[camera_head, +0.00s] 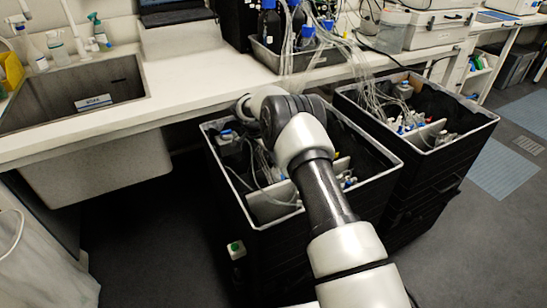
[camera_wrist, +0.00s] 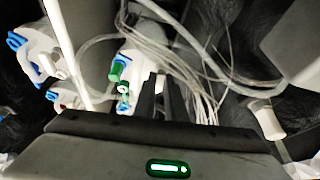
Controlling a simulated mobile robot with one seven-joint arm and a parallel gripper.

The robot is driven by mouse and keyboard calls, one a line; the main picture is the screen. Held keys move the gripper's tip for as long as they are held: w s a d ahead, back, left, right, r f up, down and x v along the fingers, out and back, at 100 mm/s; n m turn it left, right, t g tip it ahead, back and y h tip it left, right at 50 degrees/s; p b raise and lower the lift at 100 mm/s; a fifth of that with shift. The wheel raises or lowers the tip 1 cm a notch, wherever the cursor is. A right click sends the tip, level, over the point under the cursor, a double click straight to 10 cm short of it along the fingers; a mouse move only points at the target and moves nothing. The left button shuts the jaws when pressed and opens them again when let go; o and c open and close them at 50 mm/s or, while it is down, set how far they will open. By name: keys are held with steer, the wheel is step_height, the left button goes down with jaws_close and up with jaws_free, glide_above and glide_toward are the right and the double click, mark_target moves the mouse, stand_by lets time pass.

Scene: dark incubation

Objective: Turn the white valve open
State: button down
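In the wrist view, my gripper (camera_wrist: 161,88) reaches down among tubing, its two dark fingers close together with a narrow gap. I cannot tell whether anything is held in the gap. A white fitting with a green part (camera_wrist: 120,72) is just left of the fingertips. White bodies with blue clips (camera_wrist: 36,52) stand farther left. A white knob-like piece (camera_wrist: 268,119) is to the right, apart from the fingers. I cannot tell which of these is the white valve. In the head view my arm reaches into the left black crate (camera_head: 387,182) and hides the gripper.
A second black crate (camera_head: 477,137) with tubes and fittings stands to the right. Clear tubes (camera_head: 357,62) run from bottles on the white bench (camera_head: 190,90) down into the crates. A sink (camera_head: 75,95) is at the left. Loose tubing crowds the gripper.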

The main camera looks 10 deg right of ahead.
steer(key=shift+n, duration=0.4)
steer(key=n+t, duration=0.1)
steer(key=n, duration=0.1)
steer(key=n+b, duration=0.1)
steer(key=shift+s+d+n+t+y+b, duration=0.2)
steer(key=shift+n+t+y+b, duration=0.1)
steer(key=shift+n+t+y, duration=0.1)
steer(key=n, duration=0.2)
steer(key=n+y, duration=0.1)
steer(key=n, duration=0.1)
steer(key=shift+s+d+r+n+t, duration=0.1)
steer(key=shift+d+n+t, duration=0.1)
steer(key=shift+n+t, duration=0.15)
steer(key=n, duration=0.1)
steer(key=n+y+p, duration=0.1)
steer(key=n, duration=0.1)
steer(key=n+y, duration=0.1)
steer(key=shift+d+t, duration=0.25)
steer(key=n+y+p, duration=0.1)
steer(key=n, duration=0.3)
steer(key=shift+d+n+y, duration=0.1)
steer(key=shift+n+y, duration=0.15)
steer(key=shift+y, duration=0.15)
steer(key=c, duration=2.1)
jaws_free()
